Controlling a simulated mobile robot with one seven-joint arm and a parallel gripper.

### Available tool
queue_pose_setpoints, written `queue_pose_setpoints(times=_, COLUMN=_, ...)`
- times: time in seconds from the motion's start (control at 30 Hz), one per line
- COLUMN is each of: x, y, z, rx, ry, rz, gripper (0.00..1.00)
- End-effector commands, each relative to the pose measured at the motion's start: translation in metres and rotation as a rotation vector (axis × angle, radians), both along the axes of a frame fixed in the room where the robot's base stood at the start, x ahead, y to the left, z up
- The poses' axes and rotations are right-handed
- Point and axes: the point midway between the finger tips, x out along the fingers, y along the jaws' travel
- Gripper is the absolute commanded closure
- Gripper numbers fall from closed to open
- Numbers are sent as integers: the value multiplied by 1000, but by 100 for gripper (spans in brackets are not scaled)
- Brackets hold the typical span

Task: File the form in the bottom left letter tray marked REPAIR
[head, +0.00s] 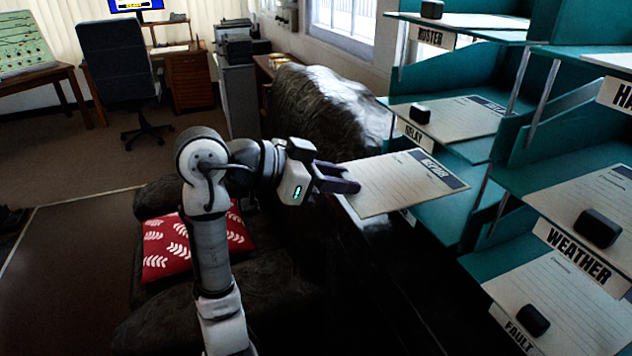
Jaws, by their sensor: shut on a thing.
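The form (392,188) is a pale sheet with ruled lines and a dark heading strip, which seems to read REPAIR. My gripper (345,184) is shut on its left edge and holds it roughly flat. The form's far end overlaps the bottom left letter tray (447,217) of the teal rack in the picture. I cannot tell whether it touches the tray. The form hides most of that tray's front, and only a sliver of its label (407,216) shows, too little to read.
Above are left trays marked RELAY (414,134) and ROSTER (430,36), with weighted sheets. Right trays marked WEATHER (577,258) and FAULT (518,329) hold sheets with black blocks. A dark armchair with a red cushion (172,248) stands below my arm.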

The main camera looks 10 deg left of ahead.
Motion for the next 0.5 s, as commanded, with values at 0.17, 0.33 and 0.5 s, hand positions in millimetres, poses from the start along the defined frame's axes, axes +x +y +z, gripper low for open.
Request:
queue_pose_setpoints(times=0.17, x=12, y=-19, z=-2, rx=0, ry=0, rz=-1, gripper=96)
queue_pose_setpoints(times=0.33, x=23, y=-35, z=-3, rx=1, ry=-1, rz=0, gripper=96)
queue_pose_setpoints(times=0.5, x=35, y=-52, z=-4, rx=0, ry=0, rz=-1, gripper=96)
